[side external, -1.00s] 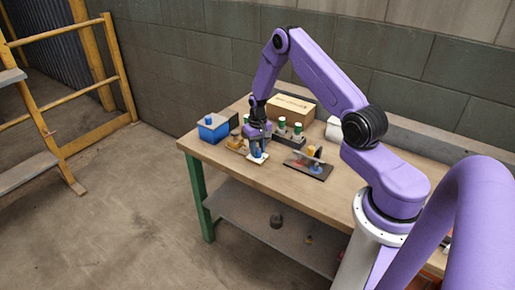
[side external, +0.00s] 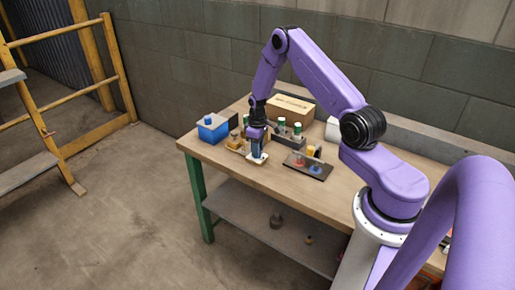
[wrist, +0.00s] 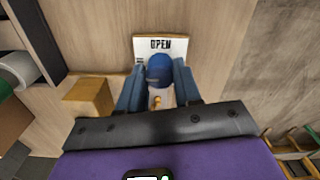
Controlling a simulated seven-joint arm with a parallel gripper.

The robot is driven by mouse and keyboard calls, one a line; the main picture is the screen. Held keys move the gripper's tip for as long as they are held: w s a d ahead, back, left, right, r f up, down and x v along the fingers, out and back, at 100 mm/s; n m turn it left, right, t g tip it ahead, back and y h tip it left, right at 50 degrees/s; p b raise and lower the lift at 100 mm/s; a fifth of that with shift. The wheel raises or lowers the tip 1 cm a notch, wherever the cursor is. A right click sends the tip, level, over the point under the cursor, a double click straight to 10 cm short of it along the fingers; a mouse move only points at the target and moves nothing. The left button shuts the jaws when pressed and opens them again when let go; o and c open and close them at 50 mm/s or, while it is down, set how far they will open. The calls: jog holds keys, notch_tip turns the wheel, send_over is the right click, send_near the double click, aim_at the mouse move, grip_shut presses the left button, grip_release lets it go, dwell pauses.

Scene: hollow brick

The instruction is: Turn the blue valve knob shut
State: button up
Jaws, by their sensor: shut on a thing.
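The blue valve knob (wrist: 159,70) stands on a white plate (wrist: 176,44) marked OPEN, seen in the wrist view. My gripper (wrist: 158,82) has one blue finger on each side of the knob and is shut on it. The knob is mostly hidden by the fingers there. A small brass-coloured part shows between the fingers in the wrist view.
A blue box (side external: 212,128) stands to the left on the wooden bench (side external: 228,158). A cardboard box (side external: 290,108) and several green-topped items stand behind. A dark panel (side external: 307,165) with red and blue parts lies to the right. A wooden block (wrist: 88,97) is close beside my gripper.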

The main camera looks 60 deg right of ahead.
dwell(0.4)
jog(key=o, duration=1)
jog(key=shift+o, duration=0.2)
notch_tip(320, 180, up, 18)
jog(key=shift+f, duration=0.25)
jog(key=s+a+r+n, duration=0.2)
jog(key=s+a+r, duration=0.25)
jog(key=a, duration=0.65)
jog(key=s+a+r+n, duration=0.3)
jog(key=s+a, duration=0.2)
jog(key=a, duration=0.6)
jog(key=s+a+n, duration=0.2)
jog(key=s, duration=0.9)
jog(key=s+a+r+n, duration=0.1)
jog(key=s+n, duration=0.2)
jog(key=s, duration=0.9)
jog(key=shift+s+a+r, duration=0.2)
jog(key=shift+a+r, duration=0.05)
jog(key=shift+a, duration=0.15)
